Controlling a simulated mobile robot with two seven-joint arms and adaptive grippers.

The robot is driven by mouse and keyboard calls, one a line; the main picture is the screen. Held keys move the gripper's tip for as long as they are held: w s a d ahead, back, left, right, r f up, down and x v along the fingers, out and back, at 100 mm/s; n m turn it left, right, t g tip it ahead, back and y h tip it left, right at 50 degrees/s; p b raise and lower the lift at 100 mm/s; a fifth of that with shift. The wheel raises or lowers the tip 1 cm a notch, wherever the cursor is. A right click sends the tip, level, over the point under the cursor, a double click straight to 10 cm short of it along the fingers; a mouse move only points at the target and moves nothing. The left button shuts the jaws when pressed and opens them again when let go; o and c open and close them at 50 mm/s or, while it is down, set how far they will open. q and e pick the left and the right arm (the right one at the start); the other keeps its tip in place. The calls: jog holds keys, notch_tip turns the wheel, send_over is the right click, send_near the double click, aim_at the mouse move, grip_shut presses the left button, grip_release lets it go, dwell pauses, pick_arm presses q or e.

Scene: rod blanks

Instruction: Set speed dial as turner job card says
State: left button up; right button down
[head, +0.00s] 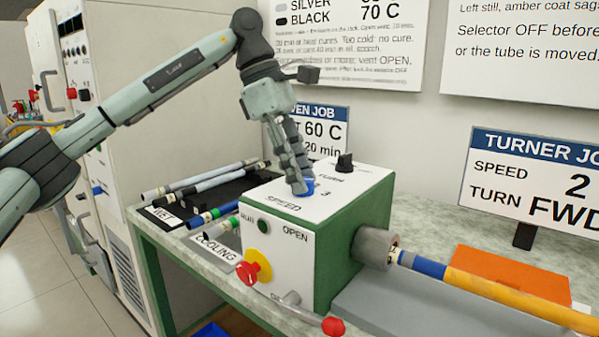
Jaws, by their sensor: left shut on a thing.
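The turner job card (538,187) stands at the right and reads SPEED 2, TURN FWD. The turner box (350,225), white and green, sits on the bench. Its blue speed dial (309,188) is on top, above the word SPEED, with a 3 visible beside it. My left gripper (299,186) points down and is shut on the speed dial. Its fingers hide much of the dial, and I cannot tell which number the dial points at. A black TURN selector (345,162) stands behind it. My right gripper is not in view.
A chuck (376,248) on the box's right side holds a blue and amber rod (500,292). A red and yellow stop button (253,268) and a red-knobbed lever (333,326) are in front. Several rods lie in racks at left. An oven job card (325,130) stands behind.

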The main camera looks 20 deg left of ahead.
pick_arm(q)
jog(key=n+t+b, duration=0.1)
jog(key=n, duration=0.2)
jog(key=shift+s+n+t, duration=0.1)
jog(key=shift+n+t, duration=0.2)
jog(key=shift+n, duration=0.2)
jog(key=n+t+b, duration=0.1)
jog(key=n, duration=0.1)
jog(key=shift+n+y, duration=0.3)
jog(key=n+t+y, duration=0.1)
jog(key=n, duration=0.2)
jog(key=shift+s+d+n+b, duration=0.1)
jog(key=shift+d+n+b, duration=0.05)
jog(key=shift+n+b, duration=0.25)
jog(key=shift+n, duration=0.3)
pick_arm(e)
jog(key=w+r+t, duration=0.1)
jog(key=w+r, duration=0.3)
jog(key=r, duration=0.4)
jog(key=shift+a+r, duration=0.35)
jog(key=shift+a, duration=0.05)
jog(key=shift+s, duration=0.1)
pick_arm(q)
jog(key=o, duration=1.2)
jog(key=shift+c, duration=0.2)
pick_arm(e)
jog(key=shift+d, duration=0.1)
